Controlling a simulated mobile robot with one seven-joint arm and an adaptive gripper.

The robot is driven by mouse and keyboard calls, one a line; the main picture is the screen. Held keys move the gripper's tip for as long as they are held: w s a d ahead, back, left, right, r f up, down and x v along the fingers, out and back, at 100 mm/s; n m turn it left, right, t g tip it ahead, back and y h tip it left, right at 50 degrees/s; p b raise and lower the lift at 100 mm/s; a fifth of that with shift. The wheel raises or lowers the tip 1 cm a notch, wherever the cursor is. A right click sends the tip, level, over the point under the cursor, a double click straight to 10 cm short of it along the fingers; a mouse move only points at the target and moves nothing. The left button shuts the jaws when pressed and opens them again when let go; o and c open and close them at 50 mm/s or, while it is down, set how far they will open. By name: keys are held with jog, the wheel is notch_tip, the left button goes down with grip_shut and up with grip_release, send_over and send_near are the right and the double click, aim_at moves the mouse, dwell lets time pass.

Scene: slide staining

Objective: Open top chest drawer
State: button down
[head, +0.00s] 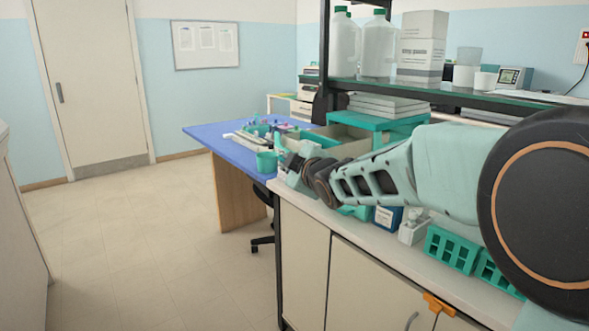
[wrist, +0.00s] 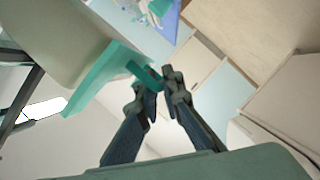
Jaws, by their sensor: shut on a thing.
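My gripper (wrist: 158,84) is shut on a short teal handle (wrist: 146,76) in the wrist view. The handle stands out from a teal panel (wrist: 100,84), which looks like a drawer front joined to a beige-grey body. In the head view my gripper (head: 290,162) is at the left end of the bench, in front of a chest with a teal top (head: 378,121). An open beige box shape (head: 345,133) shows beside the chest, perhaps its drawer. My arm hides the lower part, so I cannot tell how far the drawer is open.
Teal racks (head: 452,249) and a small blue box (head: 387,217) stand on the white bench. A shelf (head: 455,97) with bottles (head: 378,48) and cartons is above. A blue table (head: 222,142) holds several items at the left. The floor (head: 150,240) on the left is clear.

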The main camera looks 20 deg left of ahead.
jog(key=shift+d+f, duration=0.1)
jog(key=shift+f, duration=0.05)
jog(key=c, duration=2.4)
grip_release()
jog(key=shift+s, duration=0.1)
jog(key=shift+v, duration=3.7)
